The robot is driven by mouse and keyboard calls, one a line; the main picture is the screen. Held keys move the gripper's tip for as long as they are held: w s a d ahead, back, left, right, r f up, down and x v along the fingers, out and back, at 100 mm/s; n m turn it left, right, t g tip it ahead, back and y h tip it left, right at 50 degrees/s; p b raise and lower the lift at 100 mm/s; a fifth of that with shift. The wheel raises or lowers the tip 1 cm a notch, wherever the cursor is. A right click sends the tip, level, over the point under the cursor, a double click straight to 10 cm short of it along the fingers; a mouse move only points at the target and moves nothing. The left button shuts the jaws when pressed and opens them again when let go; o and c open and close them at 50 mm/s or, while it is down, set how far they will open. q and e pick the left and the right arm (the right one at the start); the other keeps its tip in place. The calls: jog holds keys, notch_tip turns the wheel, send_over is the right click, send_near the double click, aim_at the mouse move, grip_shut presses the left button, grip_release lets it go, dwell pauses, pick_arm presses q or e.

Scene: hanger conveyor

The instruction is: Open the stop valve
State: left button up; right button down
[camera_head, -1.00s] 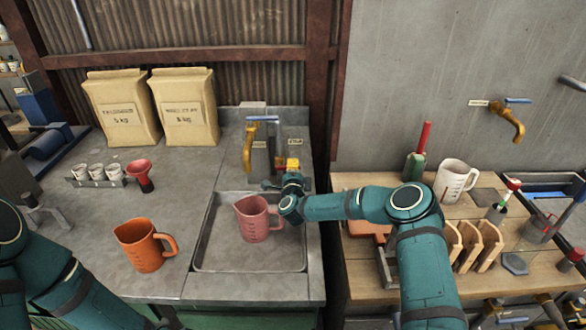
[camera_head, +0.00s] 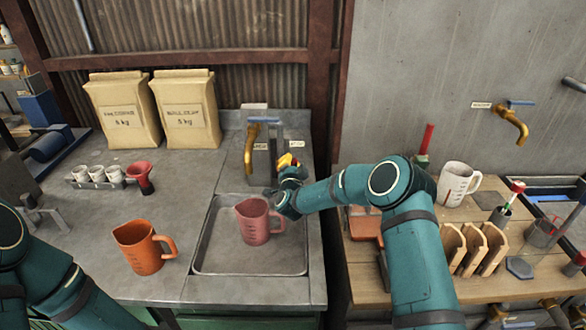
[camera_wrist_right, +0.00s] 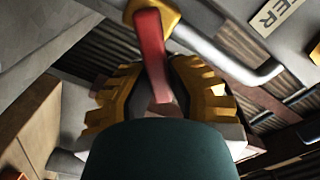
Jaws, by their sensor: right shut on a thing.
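The stop valve's red lever (camera_wrist_right: 151,48) shows in the right wrist view, joined to a yellow-brass body (camera_wrist_right: 150,10) at the top. My right gripper (camera_wrist_right: 160,95) has its yellow fingers on either side of this lever and is shut on it. In the head view the right gripper (camera_head: 288,162) is at the back right of the sink, beside the tap's grey post; the lever is hidden there. A brass tap (camera_head: 250,150) with a blue handle stands behind the sink. My left gripper is not in view; only the left arm shows.
A pink jug (camera_head: 254,222) stands in the sink (camera_head: 225,262), close to my right wrist. An orange jug (camera_head: 138,249) is left of the sink. A white jug (camera_head: 457,183) and wooden rack (camera_head: 463,245) stand on the right bench. A second brass tap (camera_head: 511,124) is on the wall.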

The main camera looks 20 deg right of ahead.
aim_at(280, 126)
jog(key=n, duration=0.1)
jog(key=a+r+n, duration=0.1)
jog(key=n, duration=0.1)
jog(key=n+b, duration=0.1)
jog(key=shift+w+a+r+n, duration=0.2)
jog(key=shift+w+r+n, duration=0.05)
jog(key=shift+n, duration=0.15)
jog(key=shift+w+a+r+n+b, duration=0.2)
jog(key=shift+a+n, duration=0.2)
jog(key=shift+n, duration=0.7)
jog(key=shift+w+a+r+n+b, duration=0.15)
jog(key=shift+a+n, duration=0.2)
jog(key=shift+n, duration=0.75)
jog(key=shift+s+f, duration=0.1)
jog(key=c, duration=0.9)
grip_release()
jog(key=shift+f, duration=0.1)
notch_tip(280, 126, up, 10)
jog(key=shift+r, duration=0.1)
jog(key=shift+a, duration=0.1)
